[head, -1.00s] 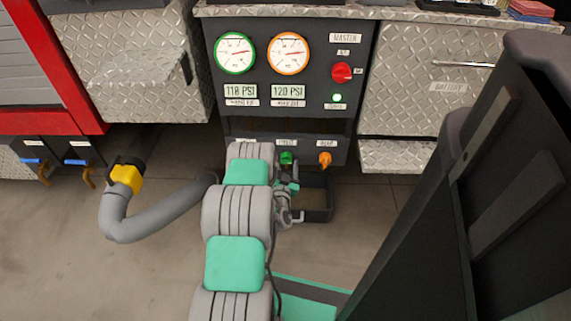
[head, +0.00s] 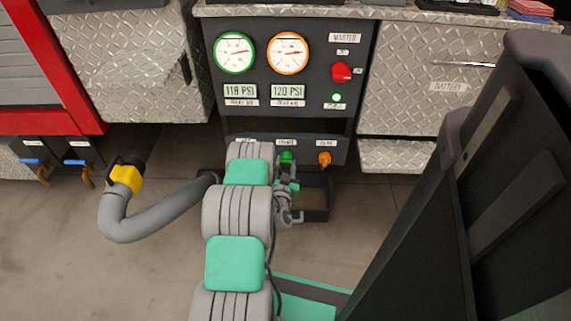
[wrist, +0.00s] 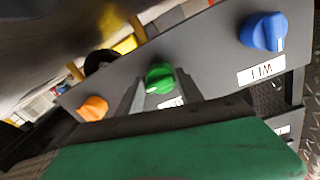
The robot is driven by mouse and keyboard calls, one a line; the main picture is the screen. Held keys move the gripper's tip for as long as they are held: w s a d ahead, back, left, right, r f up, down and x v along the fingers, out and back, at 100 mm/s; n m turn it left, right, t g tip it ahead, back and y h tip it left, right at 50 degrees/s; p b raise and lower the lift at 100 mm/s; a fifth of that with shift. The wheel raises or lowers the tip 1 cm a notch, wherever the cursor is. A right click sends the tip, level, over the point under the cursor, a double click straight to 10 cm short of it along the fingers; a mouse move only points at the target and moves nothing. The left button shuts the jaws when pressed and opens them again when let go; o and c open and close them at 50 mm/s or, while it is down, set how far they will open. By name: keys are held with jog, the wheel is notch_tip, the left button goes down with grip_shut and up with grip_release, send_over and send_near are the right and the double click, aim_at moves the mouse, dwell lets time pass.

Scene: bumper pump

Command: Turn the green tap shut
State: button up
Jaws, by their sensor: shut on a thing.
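The green tap (head: 286,157) is a small round knob on the dark pump panel, below the gauges. In the wrist view the green tap (wrist: 160,79) has a pale mark on its face and sits between my two finger tips. My gripper (wrist: 157,92) is shut on the green tap. In the head view my gripper (head: 290,178) is small and partly hidden behind my arm, just below the tap. The tap's label is partly covered by a finger in the wrist view.
An orange tap (head: 325,159) sits right of the green one. A blue tap (wrist: 264,31) shows in the wrist view. A red master knob (head: 341,72) and two gauges are above. A black tray (head: 318,198) lies below. A grey hose (head: 160,216) runs at left.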

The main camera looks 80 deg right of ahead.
jog(key=shift+w+n, duration=0.15)
jog(key=shift+n, duration=0.25)
jog(key=n+b, duration=0.1)
jog(key=n, duration=0.2)
jog(key=shift+n+b, duration=0.3)
jog(key=n, duration=0.5)
jog(key=shift+n+t+b, duration=0.3)
jog(key=shift+n+t, duration=0.1)
jog(key=n, duration=0.5)
jog(key=shift+f+h, duration=0.1)
jog(key=shift+h, duration=0.2)
jog(key=shift+n+t, duration=0.3)
jog(key=shift+n, duration=1.5)
jog(key=shift+s+a+f, duration=0.1)
jog(key=shift+s, duration=0.1)
jog(key=o, duration=1.1)
jog(key=shift+o, duration=0.9)
jog(key=shift+s, duration=0.1)
